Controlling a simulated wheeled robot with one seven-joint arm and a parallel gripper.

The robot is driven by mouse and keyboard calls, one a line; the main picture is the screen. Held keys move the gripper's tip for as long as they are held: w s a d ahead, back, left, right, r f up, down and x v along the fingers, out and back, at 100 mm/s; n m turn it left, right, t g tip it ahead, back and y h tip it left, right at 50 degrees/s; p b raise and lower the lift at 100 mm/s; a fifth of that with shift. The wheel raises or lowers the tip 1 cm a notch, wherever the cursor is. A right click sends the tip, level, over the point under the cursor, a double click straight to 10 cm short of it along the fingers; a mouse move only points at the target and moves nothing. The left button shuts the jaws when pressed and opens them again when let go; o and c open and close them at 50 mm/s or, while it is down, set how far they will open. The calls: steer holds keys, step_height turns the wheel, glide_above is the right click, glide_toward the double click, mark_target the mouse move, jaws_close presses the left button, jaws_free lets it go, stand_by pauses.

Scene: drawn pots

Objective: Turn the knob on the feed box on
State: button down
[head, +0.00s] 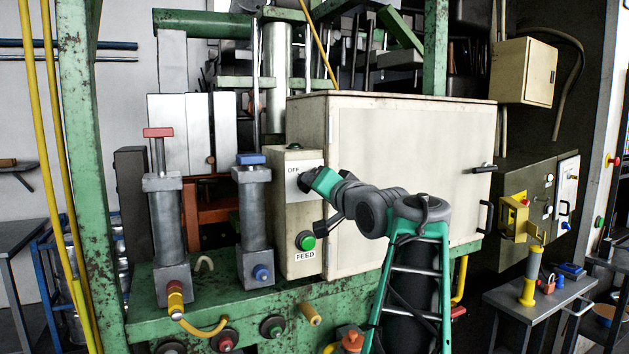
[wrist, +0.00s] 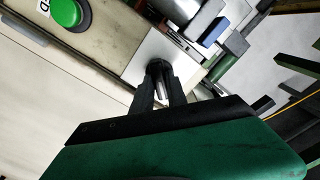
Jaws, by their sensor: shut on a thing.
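The feed box (head: 292,228) is a narrow cream box with a green button (head: 306,241) above a FEED label. A pale plate (head: 292,171) marked OFF is on its upper front. My gripper (head: 306,183) reaches in from the right to this plate and mostly hides the knob in the head view. In the wrist view, the dark round knob (wrist: 158,67) sits on the pale plate between the fingers of my gripper (wrist: 161,84). The fingers are shut on it. I cannot tell which way its pointer faces.
A large cream cabinet (head: 410,180) stands right beside the feed box, behind my arm. A metal cylinder with a blue top (head: 254,215) stands close on the left. A green bench edge (head: 215,317) with several fittings runs below.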

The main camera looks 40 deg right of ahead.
steer(key=shift+m, duration=0.5)
steer(key=c, duration=1.3)
jaws_free()
steer(key=b+v, duration=0.2)
steer(key=v, duration=0.5)
steer(key=shift+s+a, duration=0.15)
steer(key=shift+s, duration=0.25)
